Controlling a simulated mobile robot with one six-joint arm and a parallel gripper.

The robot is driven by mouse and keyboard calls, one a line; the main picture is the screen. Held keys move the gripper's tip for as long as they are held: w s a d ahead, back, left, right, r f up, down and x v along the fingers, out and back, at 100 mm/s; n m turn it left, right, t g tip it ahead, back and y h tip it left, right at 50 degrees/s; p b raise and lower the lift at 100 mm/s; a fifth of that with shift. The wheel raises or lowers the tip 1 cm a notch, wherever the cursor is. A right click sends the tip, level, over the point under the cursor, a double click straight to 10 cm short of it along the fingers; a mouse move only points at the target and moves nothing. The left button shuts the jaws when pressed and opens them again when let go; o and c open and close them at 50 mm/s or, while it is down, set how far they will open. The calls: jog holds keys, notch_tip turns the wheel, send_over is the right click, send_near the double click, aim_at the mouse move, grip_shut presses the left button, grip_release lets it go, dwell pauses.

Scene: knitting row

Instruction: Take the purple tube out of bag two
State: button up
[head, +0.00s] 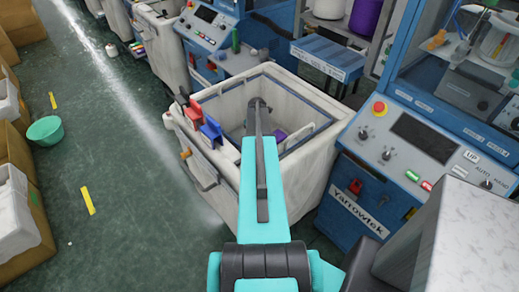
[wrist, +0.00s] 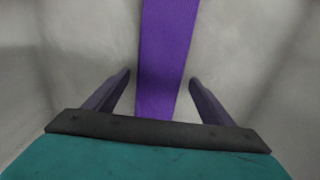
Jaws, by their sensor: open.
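The purple tube (wrist: 168,50) runs from the top of the wrist view down between the two fingers of my gripper (wrist: 160,77). The fingers are open, one on each side of the tube, with a gap showing on both sides. In the head view a bit of purple tube (head: 279,136) shows inside the off-white bag (head: 252,90), just right of my arm. Pale bag walls surround the tube in the wrist view. No bag number is readable.
Red and blue clips (head: 210,132) sit on the bag's left rim. A blue machine (head: 400,150) with a control panel stands close at the right. Another pale bag (head: 160,45) stands behind. Green floor (head: 120,160) is open at left, with a teal bowl (head: 45,130).

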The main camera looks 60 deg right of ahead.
dwell(0.4)
jog(key=c, duration=1.1)
jog(key=shift+r, duration=0.15)
jog(key=shift+c, duration=0.2)
notch_tip(320, 180, up, 10)
jog(key=b, duration=0.3)
dwell(0.3)
